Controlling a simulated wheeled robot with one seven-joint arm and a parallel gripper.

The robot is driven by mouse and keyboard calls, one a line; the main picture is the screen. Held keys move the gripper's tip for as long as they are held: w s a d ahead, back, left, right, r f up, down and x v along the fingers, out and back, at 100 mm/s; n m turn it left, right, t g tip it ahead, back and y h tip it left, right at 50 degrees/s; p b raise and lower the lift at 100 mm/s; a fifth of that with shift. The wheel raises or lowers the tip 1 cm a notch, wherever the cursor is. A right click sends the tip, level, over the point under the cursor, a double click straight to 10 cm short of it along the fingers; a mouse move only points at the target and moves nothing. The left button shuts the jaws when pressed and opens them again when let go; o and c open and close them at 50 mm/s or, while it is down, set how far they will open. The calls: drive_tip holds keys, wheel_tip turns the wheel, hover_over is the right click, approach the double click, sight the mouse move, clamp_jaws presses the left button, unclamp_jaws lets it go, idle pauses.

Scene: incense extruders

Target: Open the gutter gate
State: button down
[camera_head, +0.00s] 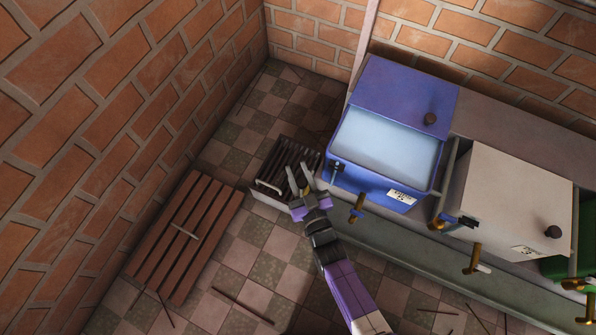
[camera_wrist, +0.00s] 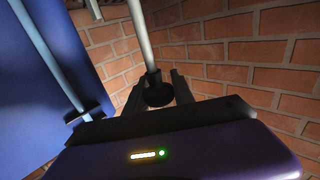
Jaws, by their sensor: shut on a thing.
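A dark slatted grate (camera_head: 280,160) with a pale bar handle (camera_head: 268,186) lies low beside the blue machine; it may be the gutter gate, but no label shows this. My gripper (camera_head: 298,172) is over its right front part, its purple arm reaching up from below. In the wrist view my gripper (camera_wrist: 158,92) has its two dark fingers on either side of a pale metal rod (camera_wrist: 144,45) with a dark round collar (camera_wrist: 157,92). It is shut on this piece. I cannot tell from the wrist view what the rod belongs to.
The blue machine (camera_head: 405,95) stands close on the right with a brass spout (camera_head: 357,208). A white machine (camera_head: 515,200) follows farther right. A brown slatted wooden panel (camera_head: 180,235) lies by the left brick wall (camera_head: 100,100). The tiled floor (camera_head: 262,232) has thin sticks.

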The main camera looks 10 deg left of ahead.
wheel_tip(320, 180, up, 3)
drive_tip(key=shift+r+p, duration=0.1)
drive_tip(key=shift+p, duration=0.9)
drive_tip(key=c, duration=1.1)
unclamp_jaws()
drive_tip(key=shift+o, duration=0.2)
drive_tip(key=p+v, duration=0.2)
drive_tip(key=v, duration=0.5)
drive_tip(key=shift+s+d, duration=0.2)
drive_tip(key=shift+s, duration=0.15)
